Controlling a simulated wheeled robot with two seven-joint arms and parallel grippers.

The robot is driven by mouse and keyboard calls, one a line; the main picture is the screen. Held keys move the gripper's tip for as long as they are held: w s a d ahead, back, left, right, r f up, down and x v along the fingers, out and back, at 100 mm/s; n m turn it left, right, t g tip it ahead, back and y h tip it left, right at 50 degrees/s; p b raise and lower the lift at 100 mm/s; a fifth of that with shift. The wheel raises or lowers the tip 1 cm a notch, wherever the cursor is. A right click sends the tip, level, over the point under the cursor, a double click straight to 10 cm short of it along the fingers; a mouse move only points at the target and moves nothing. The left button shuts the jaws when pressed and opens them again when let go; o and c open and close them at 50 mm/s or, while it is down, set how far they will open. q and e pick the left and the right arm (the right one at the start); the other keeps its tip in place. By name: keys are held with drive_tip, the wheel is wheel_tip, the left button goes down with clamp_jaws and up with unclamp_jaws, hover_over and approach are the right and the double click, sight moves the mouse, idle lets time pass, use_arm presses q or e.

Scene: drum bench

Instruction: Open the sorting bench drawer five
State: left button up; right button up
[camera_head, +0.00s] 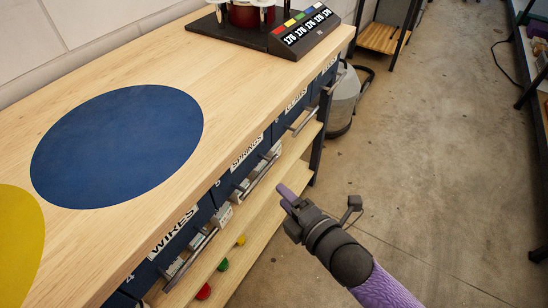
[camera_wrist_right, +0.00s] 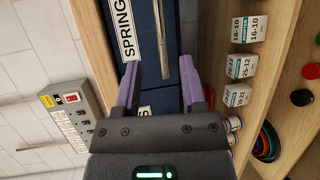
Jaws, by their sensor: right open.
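The sorting bench has a row of dark blue drawers with bar handles under its light wood top. The drawer labelled SPRINGS (camera_head: 243,158) appears closed, as does the WIRES drawer (camera_head: 172,233) nearer me. Another labelled drawer (camera_head: 297,98) is farther along; the drawer numbers are too small to read surely. My right gripper (camera_head: 288,197) is open and empty, in front of and apart from the SPRINGS handle (camera_head: 258,178). In the right wrist view, the handle bar (camera_wrist_right: 161,38) lies ahead, in line with the gap between the purple fingers (camera_wrist_right: 160,78). My left gripper is not in view.
A lower shelf (camera_head: 262,215) under the drawers holds small labelled boxes (camera_wrist_right: 240,66) and coloured round caps (camera_head: 204,291). A grey canister (camera_head: 343,97) stands past the bench. The floor (camera_head: 430,140) at right is clear.

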sight(260, 174)
drive_tip(key=b+x, duration=0.4)
drive_tip(key=x, duration=0.5)
drive_tip(key=shift+s+a+f, duration=0.15)
drive_tip(key=shift+a+f, duration=0.05)
drive_tip(key=shift+a, duration=0.05)
drive_tip(key=shift+r, duration=0.1)
drive_tip(key=shift+c, duration=0.5)
clamp_jaws()
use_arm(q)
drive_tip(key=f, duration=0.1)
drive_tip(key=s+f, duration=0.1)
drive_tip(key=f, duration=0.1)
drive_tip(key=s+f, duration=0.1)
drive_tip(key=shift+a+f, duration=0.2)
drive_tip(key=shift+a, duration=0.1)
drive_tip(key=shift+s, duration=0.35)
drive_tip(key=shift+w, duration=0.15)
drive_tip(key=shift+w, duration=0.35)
